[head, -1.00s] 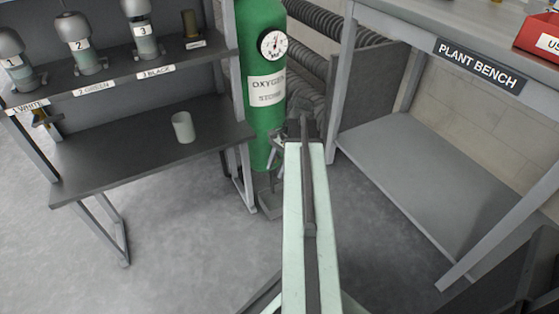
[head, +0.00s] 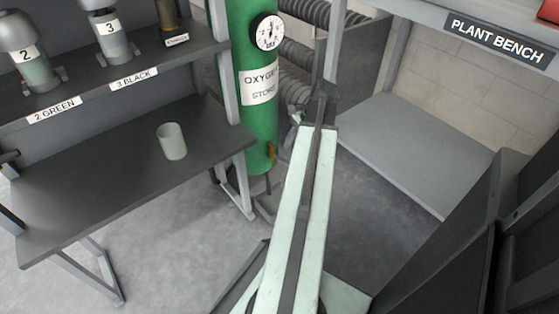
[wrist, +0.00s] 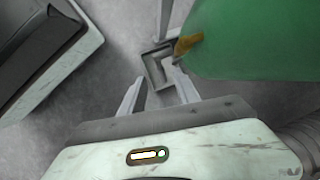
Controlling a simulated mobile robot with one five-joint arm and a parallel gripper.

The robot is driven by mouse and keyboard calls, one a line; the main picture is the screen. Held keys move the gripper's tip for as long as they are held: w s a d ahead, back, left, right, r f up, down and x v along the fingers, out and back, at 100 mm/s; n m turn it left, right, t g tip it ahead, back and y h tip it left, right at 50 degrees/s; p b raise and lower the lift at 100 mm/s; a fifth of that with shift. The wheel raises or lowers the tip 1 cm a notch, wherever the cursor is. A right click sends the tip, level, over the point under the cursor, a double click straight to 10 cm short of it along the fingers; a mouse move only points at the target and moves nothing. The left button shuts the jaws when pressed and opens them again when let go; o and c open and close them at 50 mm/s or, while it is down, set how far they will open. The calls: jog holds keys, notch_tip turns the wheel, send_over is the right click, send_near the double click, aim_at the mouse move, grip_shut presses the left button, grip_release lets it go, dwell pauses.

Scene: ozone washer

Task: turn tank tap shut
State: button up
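The green oxygen tank (head: 258,110) stands between the shelf and the plant bench, with a round gauge on its front. A brass-orange tap lever (head: 272,152) shows low on its right side. In the wrist view the tank (wrist: 255,40) fills the upper right, and the lever (wrist: 187,43) sticks out from its left side. My gripper (wrist: 156,80) is open, its two fingers spread and empty. The lever is just beyond the right fingertip; I cannot tell whether they touch. In the head view my gripper (head: 297,117) is small and partly hidden by my arm, right of the tank.
A dark shelf (head: 110,185) at left holds a pale cup (head: 172,141) and numbered jars (head: 110,38). The plant bench (head: 410,150) stands at right. Ribbed hoses (head: 300,60) run behind the tank. A grey floor bracket (wrist: 155,68) lies below my fingers.

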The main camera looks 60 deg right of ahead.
aim_at(284, 162)
jog(key=b+x, duration=0.6)
jog(key=x, duration=0.1)
jog(key=shift+f+b, duration=0.35)
jog(key=shift+a+r, duration=0.1)
grip_shut()
dwell(0.9)
